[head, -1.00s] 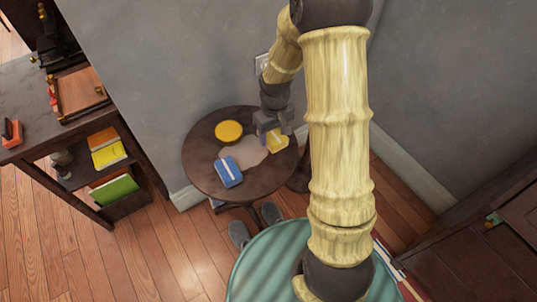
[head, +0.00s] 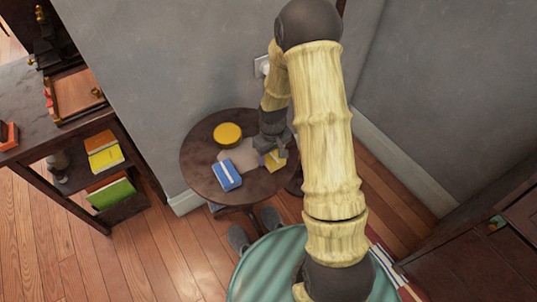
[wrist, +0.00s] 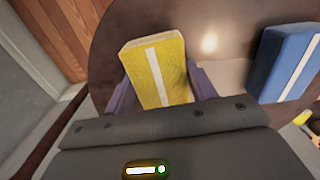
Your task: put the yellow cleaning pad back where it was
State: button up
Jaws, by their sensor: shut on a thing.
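The yellow cleaning pad (wrist: 157,68) has a white stripe and sits between the two fingers of my gripper (wrist: 163,90) in the wrist view. In the head view the pad (head: 276,161) shows as a small yellow patch at the right part of the round dark table (head: 205,178). My gripper (head: 270,150) is shut on it, low over the tabletop. I cannot tell whether the pad touches the table. Part of the pad is hidden behind my gripper.
A blue pad (head: 226,175) with a white stripe lies left of my gripper, also in the wrist view (wrist: 286,62). A round yellow object (head: 227,133) stands at the table's back. A pale patch (head: 238,155) covers the middle. A shelf (head: 75,180) stands left; walls rise behind.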

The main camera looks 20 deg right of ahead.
aim_at(271, 154)
jog(key=shift+f, duration=0.25)
jog(key=o, duration=1)
jog(key=shift+r, duration=0.1)
notch_tip(271, 154, up, 12)
jog(key=shift+r+p, duration=0.15)
jog(key=shift+p, duration=1)
